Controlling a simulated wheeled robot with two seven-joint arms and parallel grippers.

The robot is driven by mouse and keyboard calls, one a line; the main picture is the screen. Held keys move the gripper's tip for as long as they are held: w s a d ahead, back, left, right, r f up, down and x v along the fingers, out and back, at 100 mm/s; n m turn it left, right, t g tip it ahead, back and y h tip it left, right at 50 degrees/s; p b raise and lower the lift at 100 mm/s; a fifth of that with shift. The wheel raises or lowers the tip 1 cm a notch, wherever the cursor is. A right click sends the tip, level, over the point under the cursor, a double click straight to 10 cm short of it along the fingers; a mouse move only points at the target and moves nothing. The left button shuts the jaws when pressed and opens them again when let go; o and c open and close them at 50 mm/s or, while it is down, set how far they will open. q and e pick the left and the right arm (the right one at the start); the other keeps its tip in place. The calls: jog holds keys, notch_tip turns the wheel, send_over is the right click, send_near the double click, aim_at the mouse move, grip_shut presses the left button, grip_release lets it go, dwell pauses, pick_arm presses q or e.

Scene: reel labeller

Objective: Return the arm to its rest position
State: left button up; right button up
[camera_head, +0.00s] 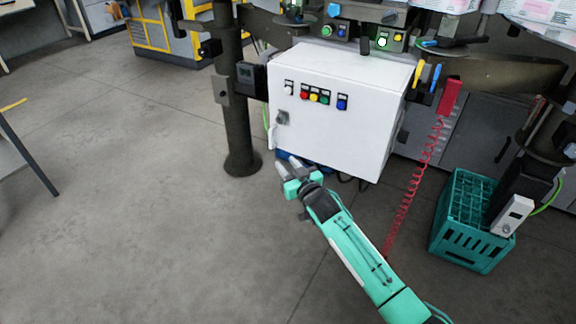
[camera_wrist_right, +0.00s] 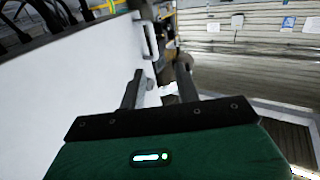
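My right arm comes in from the lower right in the head view. Its teal gripper (camera_head: 288,166) is in front of the lower left part of a white control cabinet (camera_head: 335,130). In the right wrist view the two dark fingers of the gripper (camera_wrist_right: 160,85) stand apart with nothing held between them. The white cabinet side (camera_wrist_right: 85,85) fills the left of that view, close beside the left finger. I cannot tell whether it touches. My left arm and gripper are not in view.
The cabinet carries coloured buttons (camera_head: 314,96). A dark post (camera_head: 232,100) stands left of it. A red coiled cable (camera_head: 414,180) hangs to the right of my arm. A teal crate (camera_head: 470,240) stands on the floor at right. The floor at left is clear.

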dwell(0.3)
